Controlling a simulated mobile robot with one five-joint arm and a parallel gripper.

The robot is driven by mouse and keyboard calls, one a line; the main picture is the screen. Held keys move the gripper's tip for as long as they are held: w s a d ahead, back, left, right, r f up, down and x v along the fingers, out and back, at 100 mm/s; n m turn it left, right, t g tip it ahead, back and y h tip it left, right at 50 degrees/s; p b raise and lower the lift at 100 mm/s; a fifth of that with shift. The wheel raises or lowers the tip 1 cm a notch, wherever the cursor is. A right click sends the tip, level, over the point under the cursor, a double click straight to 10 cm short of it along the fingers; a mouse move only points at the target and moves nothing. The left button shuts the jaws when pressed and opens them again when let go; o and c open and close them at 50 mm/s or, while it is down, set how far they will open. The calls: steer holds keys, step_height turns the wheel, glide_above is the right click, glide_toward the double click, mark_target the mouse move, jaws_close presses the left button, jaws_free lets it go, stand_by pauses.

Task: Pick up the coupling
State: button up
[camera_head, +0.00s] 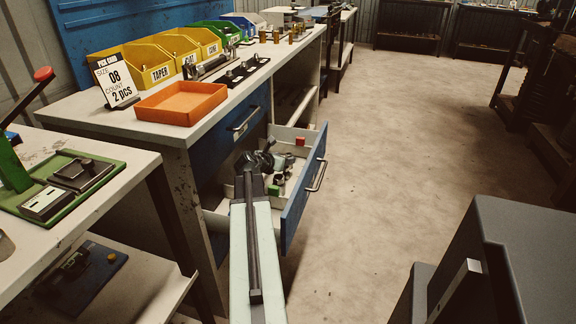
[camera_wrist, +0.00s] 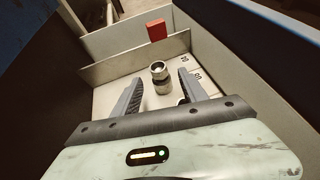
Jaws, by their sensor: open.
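The coupling (camera_wrist: 160,75) is a small silver metal cylinder with a dark bore. In the wrist view it stands upright on the light floor of an open drawer. My gripper (camera_wrist: 160,80) is open over the drawer, with one dark finger on each side of the coupling in the picture. I cannot tell how far above it the fingers are. In the head view my gripper (camera_head: 262,165) reaches into the blue-fronted drawer (camera_head: 297,200), and my arm hides much of the inside; the coupling cannot be made out there.
A red block (camera_wrist: 157,30) sits behind a divider (camera_wrist: 135,58) in the drawer. A green piece (camera_head: 277,186) shows near my gripper. The drawer walls stand close around. An orange tray (camera_head: 181,104) and a sign (camera_head: 115,82) reading size 08, 2 pcs are on the bench.

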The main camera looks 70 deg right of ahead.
steer(key=b+x, duration=0.2)
steer(key=x, duration=0.3)
steer(key=shift+d, duration=0.15)
jaws_close()
stand_by(1.3)
